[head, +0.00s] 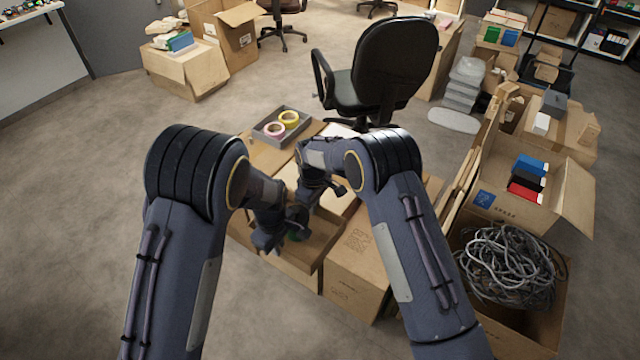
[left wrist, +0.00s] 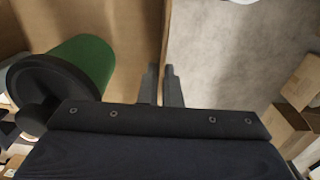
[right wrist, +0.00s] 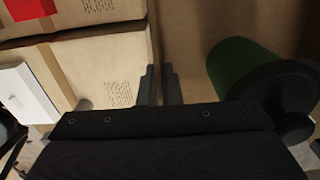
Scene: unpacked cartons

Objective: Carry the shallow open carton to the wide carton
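The shallow open carton (head: 322,236) is brown and sits low in the middle of the head view, partly hidden by my arms. A green cylinder with a black end (left wrist: 88,60) stands inside it; it also shows in the right wrist view (right wrist: 240,65). My left gripper (head: 268,246) is at the carton's left side, its fingers (left wrist: 160,86) close together with the wall between them. My right gripper (head: 338,188) is at the opposite side, its fingers (right wrist: 159,86) likewise closed on the wall. I cannot tell for certain which carton is the wide one.
A closed printed carton (head: 362,275) stands just right of the shallow carton. A grey tray (head: 268,139) with tape rolls lies behind. An office chair (head: 385,70) stands beyond. A carton of cables (head: 510,262) and other open cartons crowd the right. The floor at left is clear.

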